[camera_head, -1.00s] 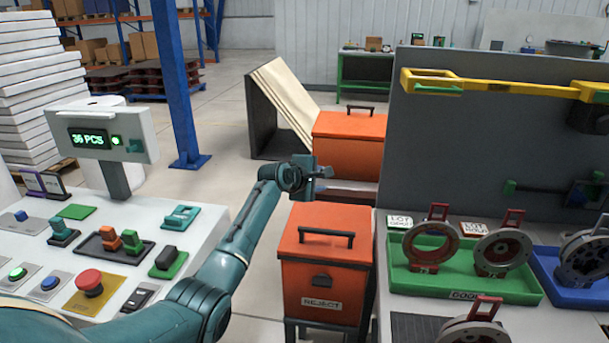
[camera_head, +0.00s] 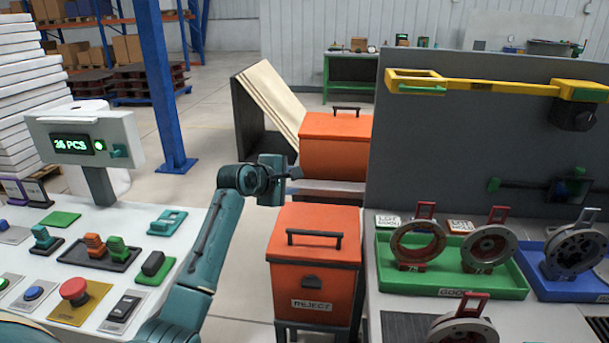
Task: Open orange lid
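The near orange box is marked REJECT, and its orange lid (camera_head: 316,219) lies closed on top with a black bar handle (camera_head: 314,239). A second orange box (camera_head: 334,146) with a similar handle stands behind it. My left gripper (camera_head: 290,180) is above and behind the near lid's back left corner, apart from its handle. Its fingers point right, towards the gap between the two boxes. They are too small and side-on to tell whether they are open. My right gripper is not in view.
A control panel (camera_head: 62,221) with buttons and switches is at left. A workbench at right carries a green tray (camera_head: 453,279) and a blue tray (camera_head: 560,284) with metal rings. A grey upright board (camera_head: 440,150) with a yellow bar rises behind the trays.

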